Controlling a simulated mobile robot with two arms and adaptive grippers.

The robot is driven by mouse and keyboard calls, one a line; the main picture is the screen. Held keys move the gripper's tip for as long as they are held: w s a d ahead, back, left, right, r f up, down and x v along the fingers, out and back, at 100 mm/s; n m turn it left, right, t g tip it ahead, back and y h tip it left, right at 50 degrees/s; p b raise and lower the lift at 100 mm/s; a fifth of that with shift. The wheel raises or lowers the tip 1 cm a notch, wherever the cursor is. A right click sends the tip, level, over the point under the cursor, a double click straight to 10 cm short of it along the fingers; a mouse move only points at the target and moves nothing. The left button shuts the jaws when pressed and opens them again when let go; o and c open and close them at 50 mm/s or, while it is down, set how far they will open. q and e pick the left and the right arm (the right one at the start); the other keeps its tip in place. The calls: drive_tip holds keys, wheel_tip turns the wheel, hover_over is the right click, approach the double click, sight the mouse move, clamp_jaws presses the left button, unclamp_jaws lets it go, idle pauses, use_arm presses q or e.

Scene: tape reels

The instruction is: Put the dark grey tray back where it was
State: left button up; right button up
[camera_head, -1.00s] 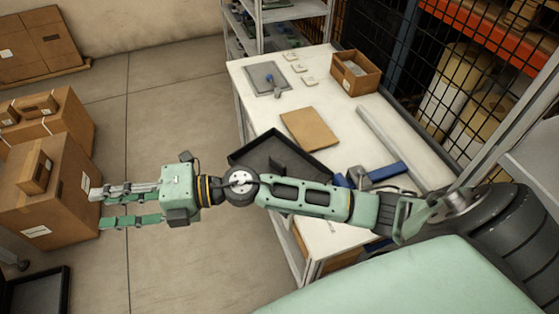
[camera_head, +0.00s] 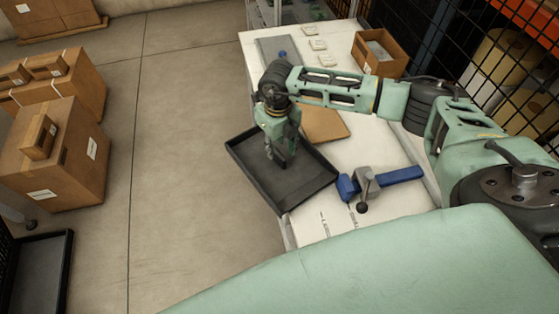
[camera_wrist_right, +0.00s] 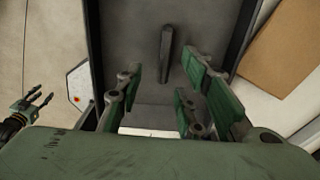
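The dark grey tray (camera_head: 318,186) is a shallow, rimmed tray at the left edge of the white table, partly jutting out over the floor. It also shows in the right wrist view (camera_wrist_right: 200,22), with a dark upright bar (camera_wrist_right: 166,55) inside it. My right gripper (camera_head: 284,160) points down over the tray and hides part of its inside. In the right wrist view its fingers (camera_wrist_right: 165,92) are spread on either side of the bar's line, with nothing between them. My left gripper (camera_wrist_right: 38,100) shows small at the left of that view, fingers apart and empty.
On the white table (camera_head: 385,145) are a brown board (camera_head: 325,125), a blue-handled tool (camera_head: 375,182), a grey mat (camera_head: 282,48) and an open cardboard box (camera_head: 379,52). Cartons (camera_head: 60,165) and another dark tray (camera_head: 40,275) stand at the left. Open floor lies between.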

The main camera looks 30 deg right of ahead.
sight(279, 153)
drive_tip(key=shift+w+d+f, duration=0.1)
drive_tip(key=shift+w+f, duration=0.05)
drive_tip(key=shift+f, duration=0.35)
drive_tip(key=f+b, duration=0.2)
drive_tip(key=f, duration=0.1)
drive_tip(key=f+b, duration=0.1)
drive_tip(key=shift+w+d+f+b, duration=0.2)
drive_tip(key=shift+w+b, duration=0.05)
drive_tip(key=shift+b, duration=0.05)
drive_tip(key=shift+f, duration=0.15)
drive_tip(key=c, duration=0.3)
use_arm(q)
drive_tip(key=shift+w+d+f, duration=0.15)
drive_tip(key=shift+d+f, duration=0.05)
drive_tip(key=shift+f, duration=0.45)
drive_tip(key=shift+w+d+f, duration=0.1)
drive_tip(key=shift+d+f, duration=0.05)
drive_tip(key=shift+f, duration=0.45)
drive_tip(key=shift+w+d+f, duration=0.15)
drive_tip(key=shift+d+f, duration=0.05)
drive_tip(key=shift+f, duration=0.45)
use_arm(e)
clamp_jaws()
